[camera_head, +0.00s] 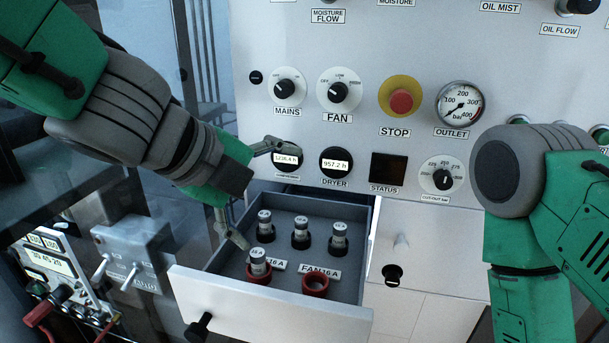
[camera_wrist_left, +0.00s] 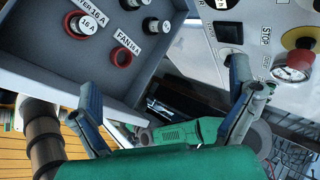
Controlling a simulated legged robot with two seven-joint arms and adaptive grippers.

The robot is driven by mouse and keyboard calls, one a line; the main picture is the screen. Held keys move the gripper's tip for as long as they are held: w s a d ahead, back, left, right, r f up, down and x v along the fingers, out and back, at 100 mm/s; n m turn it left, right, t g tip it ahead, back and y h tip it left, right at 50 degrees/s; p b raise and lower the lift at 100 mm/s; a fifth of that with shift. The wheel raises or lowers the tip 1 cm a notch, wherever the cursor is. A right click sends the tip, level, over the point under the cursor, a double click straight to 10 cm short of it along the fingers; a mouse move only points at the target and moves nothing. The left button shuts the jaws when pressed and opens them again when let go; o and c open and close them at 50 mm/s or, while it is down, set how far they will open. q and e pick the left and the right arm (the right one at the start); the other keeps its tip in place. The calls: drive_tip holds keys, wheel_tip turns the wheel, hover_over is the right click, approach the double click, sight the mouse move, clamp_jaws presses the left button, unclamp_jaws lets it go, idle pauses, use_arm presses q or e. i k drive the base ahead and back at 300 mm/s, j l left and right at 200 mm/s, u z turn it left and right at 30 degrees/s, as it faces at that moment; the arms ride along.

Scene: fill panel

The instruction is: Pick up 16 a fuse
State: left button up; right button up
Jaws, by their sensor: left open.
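The open grey drawer (camera_head: 215,300) holds several upright grey cylindrical fuses. Three fuses, the left (camera_head: 264,220), middle (camera_head: 300,228) and right (camera_head: 339,230), stand in black holders at the back. Another fuse (camera_head: 258,258), marked 16 A, stands in a red holder at the front left; it also shows in the wrist view (camera_wrist_left: 86,25). A red holder (camera_head: 315,286) beside the FAN 16 A label is empty. My left gripper (camera_head: 252,192) is open and empty, its fingers spread over the drawer's left side. My right gripper is out of view; only my right arm shows.
The panel above the drawer carries a FAN knob (camera_head: 337,94), a STOP button (camera_head: 401,101) and a DRYER display (camera_head: 336,163). The drawer's black knob (camera_head: 197,325) sticks out at the front. A lever box (camera_head: 130,255) stands at the left.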

sight(340, 230)
drive_tip(key=k+l, duration=0.1)
drive_tip(key=k, duration=0.85)
